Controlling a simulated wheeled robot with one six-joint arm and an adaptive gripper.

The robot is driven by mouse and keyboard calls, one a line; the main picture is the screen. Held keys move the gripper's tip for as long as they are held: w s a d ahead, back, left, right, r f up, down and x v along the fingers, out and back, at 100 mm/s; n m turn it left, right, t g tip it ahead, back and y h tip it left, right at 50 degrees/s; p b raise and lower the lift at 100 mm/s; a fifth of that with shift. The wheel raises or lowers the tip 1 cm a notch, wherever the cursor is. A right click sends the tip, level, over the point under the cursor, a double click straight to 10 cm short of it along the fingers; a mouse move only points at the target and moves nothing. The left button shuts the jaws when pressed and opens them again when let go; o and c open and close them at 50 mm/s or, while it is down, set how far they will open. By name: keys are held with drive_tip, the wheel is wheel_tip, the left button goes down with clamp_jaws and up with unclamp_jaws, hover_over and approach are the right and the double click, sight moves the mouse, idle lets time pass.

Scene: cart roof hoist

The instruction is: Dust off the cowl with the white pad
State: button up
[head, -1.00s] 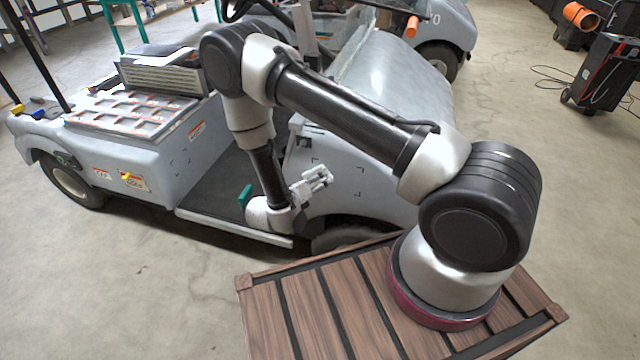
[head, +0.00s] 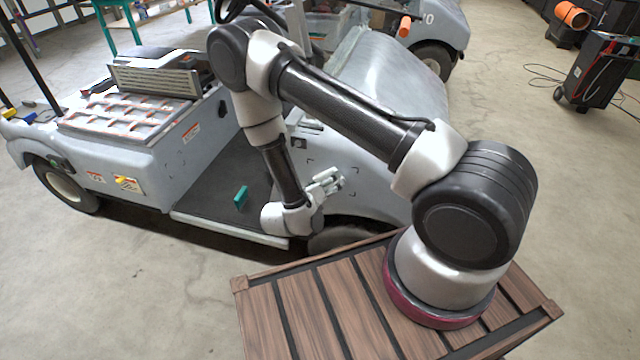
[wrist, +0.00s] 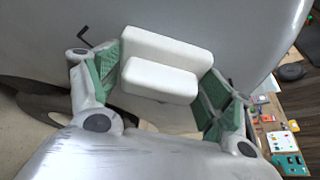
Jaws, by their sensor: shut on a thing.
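The white pad (wrist: 160,78) is a stepped white block. My gripper (wrist: 158,84) is shut on it, with a green-lined finger at each side. In the head view my gripper (head: 328,181) is low beside the cart's front side panel; the pad is too small to tell apart from it there. The cowl (head: 395,75) is the smooth pale grey front of the cart, up and to the right of my gripper. In the wrist view a grey cart surface (wrist: 235,35) lies behind the pad; I cannot tell whether they touch.
A teal block (head: 241,196) lies on the cart's floor, left of my gripper. A grey box unit (head: 155,75) stands on the cart's rear deck. A slatted wooden top (head: 320,300) is in front. A black wheeled machine (head: 597,75) stands far right on open floor.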

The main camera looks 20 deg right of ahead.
sight(313, 179)
drive_tip(key=shift+s+d, duration=0.7)
drive_tip(key=shift+d, duration=0.25)
drive_tip(key=shift+s+d, duration=0.65)
drive_tip(key=shift+d, duration=0.3)
drive_tip(key=shift+s+d, duration=0.7)
drive_tip(key=shift+d, duration=0.25)
drive_tip(key=shift+w+a, duration=0.95)
drive_tip(key=shift+a, duration=0.3)
drive_tip(key=shift+w+a, duration=1)
drive_tip(key=shift+a, duration=0.25)
drive_tip(key=shift+w+a, duration=0.95)
drive_tip(key=shift+a, duration=0.3)
drive_tip(key=shift+w+a, duration=0.45)
drive_tip(key=shift+a, duration=0.2)
drive_tip(key=shift+w+a, duration=0.4)
drive_tip(key=shift+a, duration=0.2)
drive_tip(key=shift+c, duration=0.4)
drive_tip(key=s+a, duration=0.3)
drive_tip(key=s, duration=0.2)
drive_tip(key=shift+a, duration=0.25)
drive_tip(key=shift+s+a, duration=0.9)
drive_tip(key=shift+s, duration=0.3)
